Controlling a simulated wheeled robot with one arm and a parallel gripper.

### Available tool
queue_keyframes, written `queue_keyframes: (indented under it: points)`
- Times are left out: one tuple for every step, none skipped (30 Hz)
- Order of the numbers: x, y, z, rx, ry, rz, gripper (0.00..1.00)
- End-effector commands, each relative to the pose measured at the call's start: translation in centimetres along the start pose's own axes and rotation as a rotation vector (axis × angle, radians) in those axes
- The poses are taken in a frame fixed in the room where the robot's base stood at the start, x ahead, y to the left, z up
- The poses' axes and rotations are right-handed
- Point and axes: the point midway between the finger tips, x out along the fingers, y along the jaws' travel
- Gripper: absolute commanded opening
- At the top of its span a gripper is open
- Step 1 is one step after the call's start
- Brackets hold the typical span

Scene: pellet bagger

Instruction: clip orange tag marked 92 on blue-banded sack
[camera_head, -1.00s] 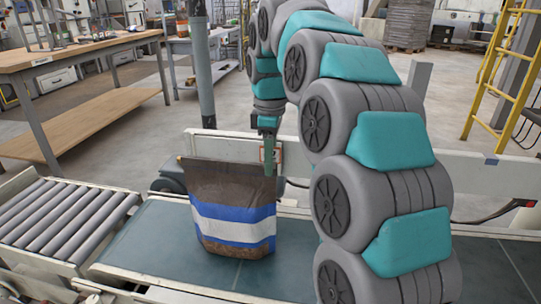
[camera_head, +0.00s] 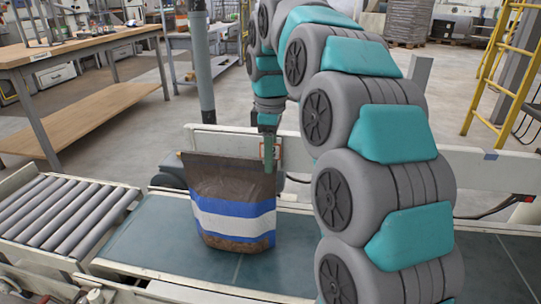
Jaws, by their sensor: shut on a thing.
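A brown sack (camera_head: 233,180) with a blue, white and blue band stands upright on the dark green conveyor belt (camera_head: 160,235). My gripper (camera_head: 269,160) points down at the sack's right top corner, overlapping it in the picture. Its fingers look closed. A small orange-edged tag (camera_head: 263,151) shows at the fingers, mostly hidden by them; its number is too small to read. I cannot tell whether the tag or fingers touch the sack's edge.
A roller conveyor (camera_head: 60,220) adjoins the belt on the left. A pale rail (camera_head: 470,170) runs behind the belt, with a grey post (camera_head: 200,70) behind it. A wooden workbench (camera_head: 90,50) stands back left, a yellow ladder (camera_head: 500,70) back right. My arm blocks the belt's right middle.

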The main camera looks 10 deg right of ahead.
Motion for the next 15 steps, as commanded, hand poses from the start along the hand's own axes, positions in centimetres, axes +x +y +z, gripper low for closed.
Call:
queue_keyframes:
  points:
    - [0.53,-0.11,0.0,-0.001,-0.004,-0.011,0.0]
    - [0.54,-0.11,-0.01,-0.001,-0.004,-0.011,0.0]
    - [0.56,-0.12,-0.01,-0.001,-0.005,-0.011,0.0]
    - [0.57,-0.12,-0.01,-0.001,-0.005,-0.011,0.0]
    - [0.58,-0.11,-0.01,-0.001,-0.005,-0.012,0.0]
    - [0.59,-0.11,-0.01,-0.001,-0.005,-0.012,0.0]
    - [0.6,-0.12,-0.02,-0.001,-0.005,-0.012,0.0]
    - [0.61,-0.12,-0.02,-0.001,-0.005,-0.012,0.0]
    - [0.61,-0.12,-0.02,-0.001,-0.005,-0.012,0.0]
    - [0.62,-0.12,-0.02,-0.001,-0.005,-0.012,0.0]
    - [0.62,-0.12,-0.02,-0.001,-0.005,-0.012,0.0]
    - [0.63,-0.12,-0.02,-0.001,-0.005,-0.012,0.0]
    - [0.63,-0.12,-0.02,-0.001,-0.005,-0.012,0.0]
    - [0.63,-0.13,-0.02,-0.001,-0.005,-0.013,0.0]
    - [0.64,-0.12,-0.02,-0.001,-0.005,-0.013,0.4]
